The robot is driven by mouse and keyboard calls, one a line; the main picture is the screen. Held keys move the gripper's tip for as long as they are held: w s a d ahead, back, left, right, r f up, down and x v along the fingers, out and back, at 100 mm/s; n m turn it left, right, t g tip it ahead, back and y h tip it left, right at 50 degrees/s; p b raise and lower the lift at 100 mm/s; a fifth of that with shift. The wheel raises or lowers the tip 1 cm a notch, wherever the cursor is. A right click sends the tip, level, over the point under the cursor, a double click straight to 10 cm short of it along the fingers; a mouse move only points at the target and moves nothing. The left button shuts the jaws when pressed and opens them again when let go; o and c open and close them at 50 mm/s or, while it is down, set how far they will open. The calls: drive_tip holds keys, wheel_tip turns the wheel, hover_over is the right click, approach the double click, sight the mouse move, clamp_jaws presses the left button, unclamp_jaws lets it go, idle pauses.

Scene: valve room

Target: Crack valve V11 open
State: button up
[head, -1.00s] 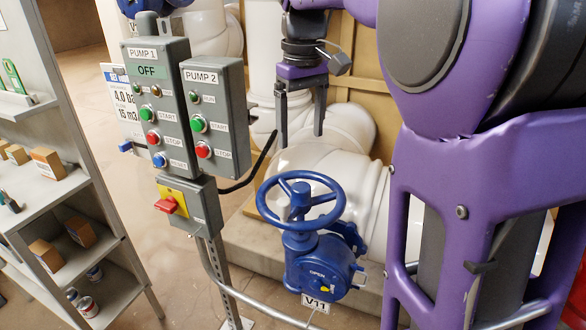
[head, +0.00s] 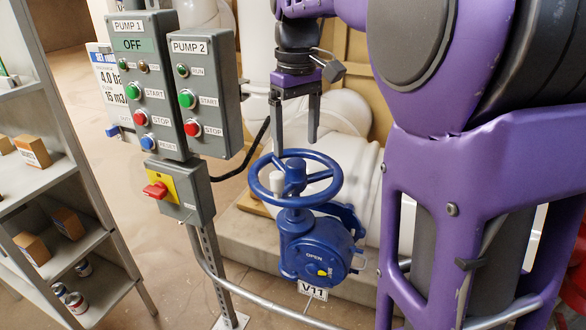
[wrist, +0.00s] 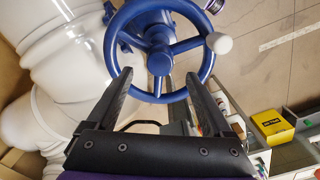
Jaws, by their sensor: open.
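Valve V11 has a blue handwheel (head: 339,181) on a blue gearbox body (head: 316,250), with a V11 tag (head: 312,290) under it. My gripper (head: 295,147) is open and empty, fingers pointing down at the wheel's far side. In the wrist view, the wheel (wrist: 111,48) fills the upper middle, with its hub and spokes in sight. My two fingertips (wrist: 158,73) point at the near part of the rim, one on each side of the hub's line; I cannot tell whether they touch it. A white knob (wrist: 219,43) stands on the rim at the right.
The Pump 1 box (head: 150,85), Pump 2 box (head: 204,95) and a red-handled switch (head: 170,192) stand on a post left of the valve. White pipes (head: 345,112) lie behind. A grey rail (head: 240,299) runs below the valve. Shelves (head: 50,190) stand at left.

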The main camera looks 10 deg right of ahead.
idle(0.3)
drive_tip(key=shift+r+m+p, duration=0.15)
drive_tip(key=shift+m+p, duration=0.45)
drive_tip(key=shift+m, duration=0.6)
drive_tip(key=m+p, duration=0.1)
drive_tip(key=m, duration=0.3)
drive_tip(key=shift+m+p, duration=0.3)
drive_tip(key=shift+m, duration=0.1)
drive_tip(key=m+p, duration=0.1)
drive_tip(key=m, duration=0.3)
drive_tip(key=m+p, duration=0.1)
drive_tip(key=m, duration=0.3)
drive_tip(key=shift+m+p, duration=0.35)
drive_tip(key=shift+m, duration=0.05)
drive_tip(key=shift+f, duration=0.25)
